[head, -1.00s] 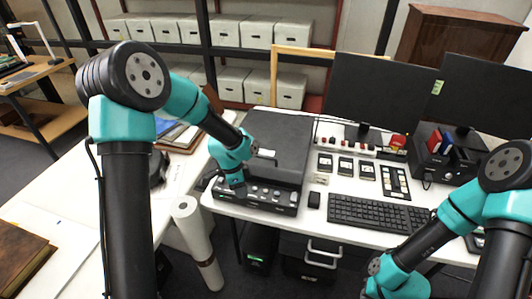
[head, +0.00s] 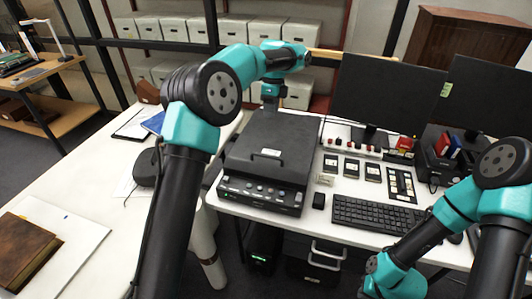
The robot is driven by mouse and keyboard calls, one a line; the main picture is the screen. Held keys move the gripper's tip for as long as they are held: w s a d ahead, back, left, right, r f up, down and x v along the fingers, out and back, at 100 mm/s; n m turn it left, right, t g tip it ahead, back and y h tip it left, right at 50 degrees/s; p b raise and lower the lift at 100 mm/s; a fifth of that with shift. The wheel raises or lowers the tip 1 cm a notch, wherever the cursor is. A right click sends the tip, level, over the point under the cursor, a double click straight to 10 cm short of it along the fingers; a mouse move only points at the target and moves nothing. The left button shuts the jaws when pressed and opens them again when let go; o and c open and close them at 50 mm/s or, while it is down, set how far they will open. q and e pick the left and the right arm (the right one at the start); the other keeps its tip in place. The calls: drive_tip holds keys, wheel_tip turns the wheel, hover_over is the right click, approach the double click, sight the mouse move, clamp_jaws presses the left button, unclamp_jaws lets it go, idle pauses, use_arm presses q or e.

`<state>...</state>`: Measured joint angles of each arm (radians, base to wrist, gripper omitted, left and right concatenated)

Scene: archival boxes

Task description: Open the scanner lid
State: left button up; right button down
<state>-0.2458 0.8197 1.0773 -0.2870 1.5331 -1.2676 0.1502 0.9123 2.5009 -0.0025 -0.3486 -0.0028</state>
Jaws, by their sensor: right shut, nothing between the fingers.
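The scanner (head: 258,196) is a dark flat box on the white desk, with a row of buttons and knobs along its front.
A keyboard (head: 375,214), small dark cards (head: 351,168) and two monitors (head: 388,95) stand right of the scanner. A white paper roll (head: 203,240) stands at the desk's left front. A brown book (head: 25,252) lies on the left table. Boxes (head: 190,28) fill the back shelves.

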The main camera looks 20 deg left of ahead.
idle(0.4)
use_arm(q)
hover_over(268, 152)
drive_tip(key=s+d, duration=0.2)
drive_tip(key=s, duration=0.4)
drive_tip(key=f, duration=1.7)
drive_tip(key=shift+w+a, duration=0.15)
drive_tip(key=shift+a, duration=0.05)
drive_tip(key=shift+c, duration=0.2)
clamp_jaws()
drive_tip(key=shift+r, duration=0.1)
